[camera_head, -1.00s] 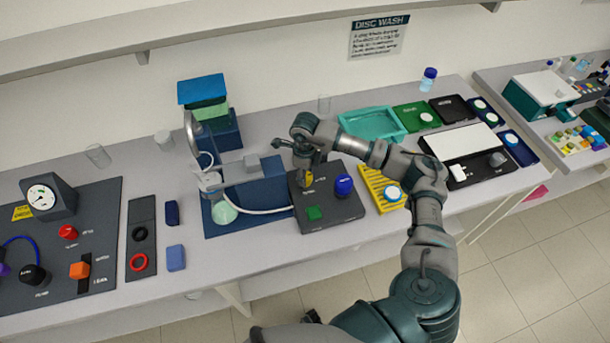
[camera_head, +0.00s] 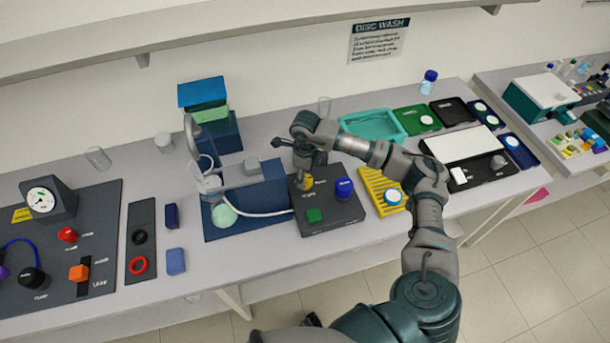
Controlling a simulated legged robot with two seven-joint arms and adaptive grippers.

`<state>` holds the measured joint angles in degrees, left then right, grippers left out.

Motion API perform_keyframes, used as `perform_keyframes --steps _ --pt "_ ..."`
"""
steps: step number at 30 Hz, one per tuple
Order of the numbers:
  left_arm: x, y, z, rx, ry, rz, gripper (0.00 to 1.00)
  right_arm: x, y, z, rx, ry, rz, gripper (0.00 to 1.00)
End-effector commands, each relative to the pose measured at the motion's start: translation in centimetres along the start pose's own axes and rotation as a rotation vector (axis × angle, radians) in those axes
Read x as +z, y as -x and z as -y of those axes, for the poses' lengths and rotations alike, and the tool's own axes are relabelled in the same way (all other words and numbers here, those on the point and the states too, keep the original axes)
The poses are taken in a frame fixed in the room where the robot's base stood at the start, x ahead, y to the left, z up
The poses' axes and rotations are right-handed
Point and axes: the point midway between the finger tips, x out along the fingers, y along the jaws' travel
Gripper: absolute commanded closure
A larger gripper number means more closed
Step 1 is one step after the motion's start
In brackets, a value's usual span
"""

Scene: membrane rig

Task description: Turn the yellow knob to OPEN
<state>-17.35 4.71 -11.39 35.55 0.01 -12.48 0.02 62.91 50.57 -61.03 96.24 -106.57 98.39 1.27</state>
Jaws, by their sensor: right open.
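The yellow knob (camera_head: 308,184) sits on the dark control box (camera_head: 338,211) in the middle of the bench, partly hidden by my right gripper. My right gripper (camera_head: 303,172) is open, right at the knob's back-left side in the picture. I cannot tell whether its fingers touch the knob. The small lettering beside the knob is too blurred to read. My left gripper is out of view.
A yellow rack (camera_head: 381,188) lies to the right. Clear bench lies in front.

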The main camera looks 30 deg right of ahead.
Motion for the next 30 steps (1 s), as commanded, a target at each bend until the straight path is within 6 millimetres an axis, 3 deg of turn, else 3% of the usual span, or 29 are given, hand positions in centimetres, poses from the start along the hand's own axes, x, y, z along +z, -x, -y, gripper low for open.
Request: perform_keyframes --steps 9,15,30 --pt "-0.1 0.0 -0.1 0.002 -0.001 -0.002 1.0 0.2 7.0 0.2 -0.003 -0.001 0.006 0.3" --pt "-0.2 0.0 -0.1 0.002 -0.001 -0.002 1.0 0.1 10.0 0.3 -0.002 -0.001 0.005 0.3" --pt "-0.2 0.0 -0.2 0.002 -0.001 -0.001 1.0 0.1 10.7 0.3 0.0 -0.001 0.004 0.3"
